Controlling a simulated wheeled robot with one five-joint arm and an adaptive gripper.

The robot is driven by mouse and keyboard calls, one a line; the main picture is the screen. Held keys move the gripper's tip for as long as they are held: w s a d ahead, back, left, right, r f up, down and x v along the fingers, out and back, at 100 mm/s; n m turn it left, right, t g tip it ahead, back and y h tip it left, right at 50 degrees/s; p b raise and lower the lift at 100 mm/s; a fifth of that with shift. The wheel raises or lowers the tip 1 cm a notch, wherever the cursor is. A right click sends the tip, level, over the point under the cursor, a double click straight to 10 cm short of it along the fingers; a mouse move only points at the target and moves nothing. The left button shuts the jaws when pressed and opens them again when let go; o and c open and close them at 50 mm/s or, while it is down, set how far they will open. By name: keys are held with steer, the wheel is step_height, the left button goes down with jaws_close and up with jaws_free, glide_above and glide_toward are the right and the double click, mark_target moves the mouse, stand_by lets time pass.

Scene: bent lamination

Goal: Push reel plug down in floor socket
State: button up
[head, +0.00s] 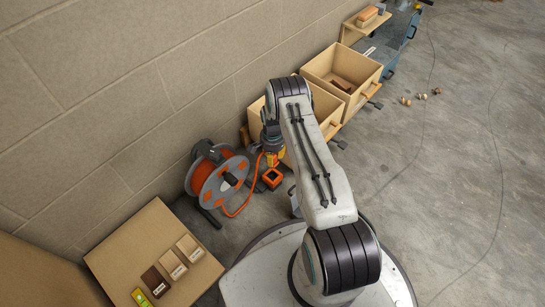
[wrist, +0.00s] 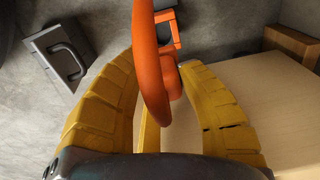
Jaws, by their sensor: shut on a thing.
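The floor socket (head: 271,180) is an orange square-framed box on a dark base, on the floor right of the cable reel (head: 217,176). My gripper (head: 272,158), with yellow fingers, is directly above the socket and points down. In the wrist view my gripper (wrist: 164,68) is shut on the orange reel plug (wrist: 172,82), which sits between the fingertips. The orange cable (wrist: 149,50) loops up close to the camera and covers part of the plug. The orange socket frame (wrist: 176,38) shows just beyond the fingertips. I cannot tell whether the plug touches the socket.
Open wooden drawers (head: 341,77) stand along the wall behind my arm. A wooden board (head: 155,250) with several labelled blocks lies at lower left. A grey box with a handle (wrist: 62,52) shows in the wrist view. The floor on the right is mostly clear.

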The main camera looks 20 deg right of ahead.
jaws_close()
steer(key=shift+r, duration=0.2)
steer(key=shift+r+p, duration=1.05)
steer(key=shift+r, duration=0.7)
steer(key=shift+s, duration=0.15)
steer(key=s+d+p, duration=0.3)
steer(key=s+p, duration=0.2)
steer(key=s, duration=0.5)
steer(key=shift+p, duration=0.4)
steer(key=shift+s+d, duration=0.1)
stand_by(0.7)
